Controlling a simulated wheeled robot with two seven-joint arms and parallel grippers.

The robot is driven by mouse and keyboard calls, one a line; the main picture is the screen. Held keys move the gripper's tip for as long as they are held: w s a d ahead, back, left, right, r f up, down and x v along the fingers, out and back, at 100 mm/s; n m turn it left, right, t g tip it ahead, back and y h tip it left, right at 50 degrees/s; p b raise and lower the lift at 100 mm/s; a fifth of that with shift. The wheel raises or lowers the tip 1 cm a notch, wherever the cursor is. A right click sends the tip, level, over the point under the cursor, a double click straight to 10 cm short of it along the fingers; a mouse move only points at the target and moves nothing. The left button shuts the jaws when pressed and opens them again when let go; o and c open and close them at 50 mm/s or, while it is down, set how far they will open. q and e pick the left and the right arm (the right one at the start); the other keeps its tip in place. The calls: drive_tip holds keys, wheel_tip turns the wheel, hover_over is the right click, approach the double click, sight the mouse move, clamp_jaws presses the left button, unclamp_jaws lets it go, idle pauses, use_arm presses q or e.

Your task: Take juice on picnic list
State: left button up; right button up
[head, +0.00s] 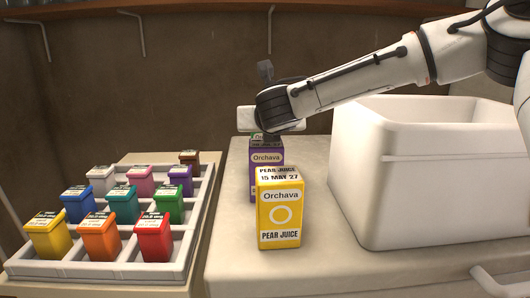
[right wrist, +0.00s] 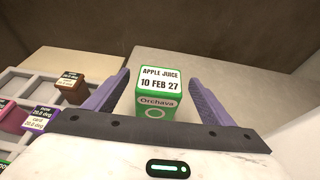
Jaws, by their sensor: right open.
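A yellow Orchava carton (head: 280,215) stands upright in front on the counter; it reads pear juice, 15 May 27. A purple Orchava carton (head: 266,158) stands right behind it, partly hidden. A green Orchava carton stands at the back, nearly hidden by my gripper in the head view; in the right wrist view the green carton (right wrist: 156,98) reads apple juice, 10 Feb 27. My right gripper (right wrist: 160,78) is open, with one finger on each side of the green carton and gaps visible. No picnic list shows. My left gripper is out of view.
A large white bin (head: 430,205) stands on the counter (head: 345,275) to the right. A light tray (head: 110,272) with several coloured, labelled containers lies left of the cartons. A wall rises behind. The counter's front is clear.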

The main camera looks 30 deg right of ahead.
drive_tip(key=shift+w, duration=0.15)
drive_tip(key=c, duration=2)
drive_tip(key=shift+o, duration=0.2)
drive_tip(key=shift+r, duration=0.2)
